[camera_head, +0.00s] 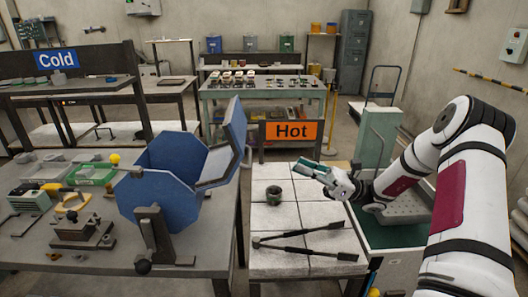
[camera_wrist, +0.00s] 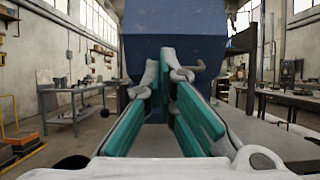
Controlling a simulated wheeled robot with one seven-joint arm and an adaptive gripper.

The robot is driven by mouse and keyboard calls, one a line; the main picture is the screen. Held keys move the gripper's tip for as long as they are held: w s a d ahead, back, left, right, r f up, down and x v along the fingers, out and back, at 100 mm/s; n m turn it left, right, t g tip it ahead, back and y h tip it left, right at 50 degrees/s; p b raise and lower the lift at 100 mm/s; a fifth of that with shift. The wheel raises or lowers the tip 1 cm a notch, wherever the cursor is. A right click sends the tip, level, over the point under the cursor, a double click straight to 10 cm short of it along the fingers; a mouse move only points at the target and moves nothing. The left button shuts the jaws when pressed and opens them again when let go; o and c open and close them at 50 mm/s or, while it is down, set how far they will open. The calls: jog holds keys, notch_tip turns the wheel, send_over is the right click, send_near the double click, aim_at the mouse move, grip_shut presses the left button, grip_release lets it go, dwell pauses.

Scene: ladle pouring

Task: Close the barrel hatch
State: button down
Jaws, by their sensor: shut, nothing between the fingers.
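The blue barrel (camera_head: 172,182) is an eight-sided drum on a dark stand on the left table. Its hatch, a blue panel (camera_head: 236,125), stands up at the barrel's right side, swung open. My gripper (camera_head: 302,170) is over the tiled table, to the right of the barrel and apart from it, pointing left. Its green-padded fingers are shut and empty. In the wrist view the fingertips (camera_wrist: 166,68) point at a large blue surface (camera_wrist: 174,45) of the barrel or hatch; I cannot tell which. A small metal hook-like part shows beside the fingertips there.
A small dark pot (camera_head: 274,194) and long-handled tongs (camera_head: 310,240) lie on the tiled table (camera_head: 285,220). The orange "Hot" sign (camera_head: 291,131) stands behind it. Tools and a green tray (camera_head: 92,174) crowd the left table. The space between gripper and barrel looks free.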

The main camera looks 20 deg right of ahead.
jog(key=p, duration=0.3)
send_near(239, 125)
jog(key=a, duration=0.1)
jog(key=w+a+f, duration=0.1)
jog(key=a, duration=0.2)
jog(key=shift+w+a+f, duration=0.2)
jog(key=shift+w+a, duration=0.1)
jog(key=shift+a, duration=0.05)
jog(key=shift+w+a+r+h+p, duration=0.1)
jog(key=shift+a+r+h+p, duration=0.15)
jog(key=shift+r+h+p, duration=0.15)
jog(key=shift+a+r+h+p, duration=0.2)
jog(key=shift+a+r+p, duration=0.05)
jog(key=shift+r, duration=0.3)
jog(key=a+r+h+p, duration=0.1)
jog(key=a+r, duration=0.1)
jog(key=w+a+r+g+h+p, duration=0.1)
jog(key=a+r+h+p, duration=0.1)
jog(key=shift+g+h, duration=0.3)
jog(key=w+a+r+g+h+b, duration=0.1)
jog(key=w+a+g+h, duration=0.3)
jog(key=a+h, duration=0.8)
jog(key=w+a+f+g+h+b, duration=0.1)
jog(key=w+a+f+h+b, duration=0.2)
jog(key=a, duration=0.6)
jog(key=shift+d+b+x, duration=0.25)
jog(key=shift+b+x, duration=0.2)
jog(key=shift+x, duration=0.7)
